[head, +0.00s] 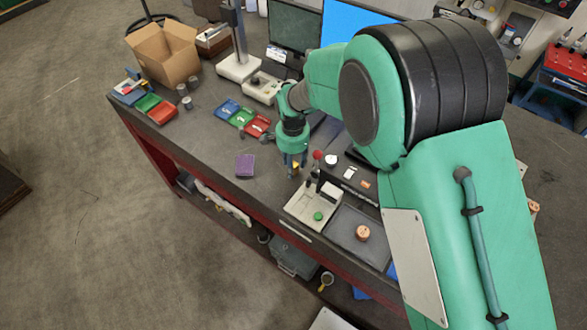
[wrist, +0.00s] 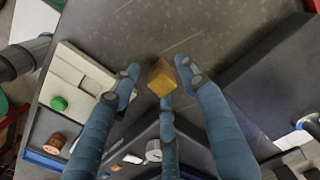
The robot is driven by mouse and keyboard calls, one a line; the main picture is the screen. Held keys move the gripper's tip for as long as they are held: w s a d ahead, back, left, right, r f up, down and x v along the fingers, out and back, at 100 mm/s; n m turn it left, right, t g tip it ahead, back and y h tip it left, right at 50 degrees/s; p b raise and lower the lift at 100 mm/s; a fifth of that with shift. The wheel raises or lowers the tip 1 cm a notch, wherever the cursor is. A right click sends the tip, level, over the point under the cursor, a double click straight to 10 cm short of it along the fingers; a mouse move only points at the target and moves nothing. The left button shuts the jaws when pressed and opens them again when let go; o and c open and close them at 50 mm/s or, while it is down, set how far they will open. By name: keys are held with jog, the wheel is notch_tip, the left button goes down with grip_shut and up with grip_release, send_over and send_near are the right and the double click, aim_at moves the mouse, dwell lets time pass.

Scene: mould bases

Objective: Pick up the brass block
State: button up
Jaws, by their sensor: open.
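The brass block (wrist: 160,77) is a small golden cube on the dark tabletop, in the upper middle of the wrist view. My gripper (wrist: 158,82) has its blue fingers spread, with one fingertip on each side of the block and a third just below it in the picture. Gaps show between the side fingers and the block; I cannot tell whether the third finger touches it. In the head view my gripper (head: 292,160) points down at the table, and a bit of yellow shows by its fingers.
A pale fixture plate with a green knob (head: 318,216) and a grey tray (head: 345,240) with a copper-coloured round part (head: 362,232) stand close by. A purple pad (head: 245,165) lies left of my gripper. Coloured trays (head: 242,117) and a cardboard box (head: 165,52) stand farther left.

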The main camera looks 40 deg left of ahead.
jog(key=shift+f, duration=0.65)
grip_shut()
